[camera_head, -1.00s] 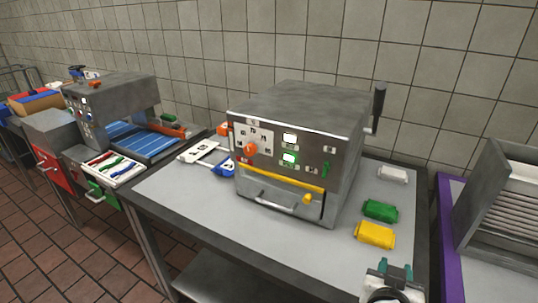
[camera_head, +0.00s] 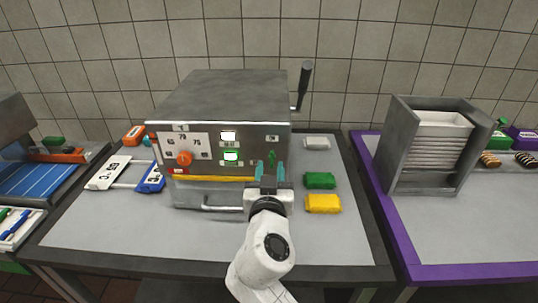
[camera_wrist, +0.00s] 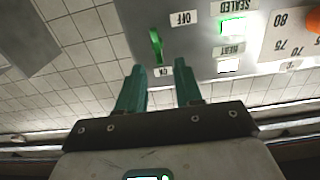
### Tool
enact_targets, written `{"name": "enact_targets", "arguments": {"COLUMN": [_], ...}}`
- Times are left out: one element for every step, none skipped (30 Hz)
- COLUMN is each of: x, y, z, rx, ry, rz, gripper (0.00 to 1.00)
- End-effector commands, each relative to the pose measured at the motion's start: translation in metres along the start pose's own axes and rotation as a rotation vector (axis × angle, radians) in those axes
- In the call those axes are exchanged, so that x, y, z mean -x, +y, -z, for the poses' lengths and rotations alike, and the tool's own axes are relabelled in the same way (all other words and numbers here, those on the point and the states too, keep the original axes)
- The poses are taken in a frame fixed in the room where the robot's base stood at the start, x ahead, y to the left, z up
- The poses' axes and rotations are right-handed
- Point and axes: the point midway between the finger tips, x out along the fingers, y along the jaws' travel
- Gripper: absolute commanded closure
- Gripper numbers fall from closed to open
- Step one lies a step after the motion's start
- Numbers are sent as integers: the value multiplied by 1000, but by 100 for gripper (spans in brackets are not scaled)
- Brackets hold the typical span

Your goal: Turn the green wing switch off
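The green wing switch (camera_head: 272,158) is on the right part of the front panel of the grey machine (camera_head: 225,98). In the wrist view the switch (camera_wrist: 155,45) shows upside down, a narrow upright wing with its lower end near the ON label (camera_wrist: 163,72). The OFF label (camera_wrist: 183,18) is at the other end, up and to the right. My gripper (camera_head: 270,172) is in front of the panel, just below the switch in the head view. In the wrist view its teal fingers (camera_wrist: 161,72) are apart with nothing between them, and the switch appears beyond their tips.
A yellow bar (camera_head: 215,178) and a handle (camera_head: 222,208) run along the machine's lower front. An orange knob (camera_head: 184,158) is left on the panel. Green (camera_head: 320,180) and yellow (camera_head: 323,203) packets lie to the right. A dark lever (camera_head: 303,85) stands at the machine's right side.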

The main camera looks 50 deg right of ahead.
Motion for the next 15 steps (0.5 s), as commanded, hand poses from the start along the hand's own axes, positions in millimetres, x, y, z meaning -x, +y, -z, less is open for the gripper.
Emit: {"name": "enact_targets", "arguments": {"x": [-10,-15,-21,-25,-28,-33,-36,-38,-41,-42,-44,-45,-46,-46,-46], "y": [0,0,0,0,0,0,0,0,0,0,0,0,0,0,0], "z": [3,3,2,2,2,2,2,1,1,0,0,0,0,0,0], "rx": [1,1,1,2,1,1,1,1,1,1,1,0,0,0,0], "ry": [-1,0,-1,-1,-1,0,0,0,-1,-1,-2,-1,-1,-1,-1], "rz": [-3,-3,-2,-2,-2,-1,-1,-1,0,0,0,0,1,1,1], "gripper": [65,65,65,65,65,65,65,65,65,65,65,65,65,65,65]}}
